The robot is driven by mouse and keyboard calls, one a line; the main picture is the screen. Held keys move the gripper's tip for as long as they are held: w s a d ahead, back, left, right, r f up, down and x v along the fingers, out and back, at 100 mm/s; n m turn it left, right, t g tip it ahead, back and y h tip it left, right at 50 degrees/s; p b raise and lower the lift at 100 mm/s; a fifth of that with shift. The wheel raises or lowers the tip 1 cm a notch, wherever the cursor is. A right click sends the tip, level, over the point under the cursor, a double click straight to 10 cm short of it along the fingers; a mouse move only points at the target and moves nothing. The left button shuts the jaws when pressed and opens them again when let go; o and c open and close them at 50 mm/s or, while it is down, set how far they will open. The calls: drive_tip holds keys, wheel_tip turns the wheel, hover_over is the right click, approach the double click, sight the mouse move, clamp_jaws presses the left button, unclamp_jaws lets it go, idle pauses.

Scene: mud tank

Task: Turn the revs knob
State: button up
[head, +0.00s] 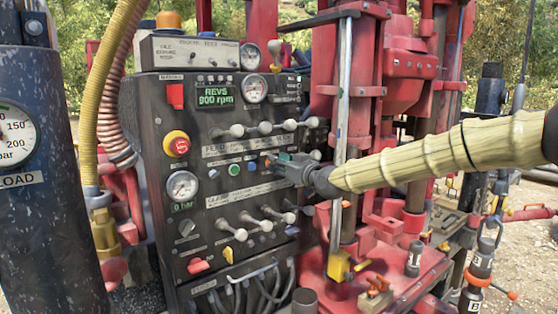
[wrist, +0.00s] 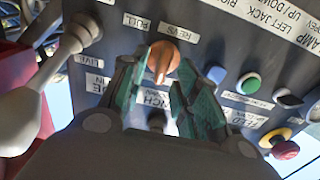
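The revs knob (wrist: 163,57) is orange with a pointer-like grip, on the dark panel below a label reading REVS in the wrist view. My gripper (wrist: 157,78) is open, with one teal-padded finger on each side of the knob. Nothing is visibly clamped; I cannot tell whether either finger touches the knob. In the head view my gripper (head: 278,164) is at the right part of the control panel's button row and hides most of the knob. The display (head: 214,96) reads REVS 800 rpm.
Levers with pale knobs (head: 264,128) stick out above my gripper, and more levers (head: 268,222) below it. A green button (wrist: 249,84) and a red-yellow knob (wrist: 281,144) lie to the right in the wrist view. A red drill mast (head: 400,80) stands right of the panel.

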drive_tip(key=shift+w+a, duration=0.1)
drive_tip(key=shift+w, duration=0.05)
clamp_jaws()
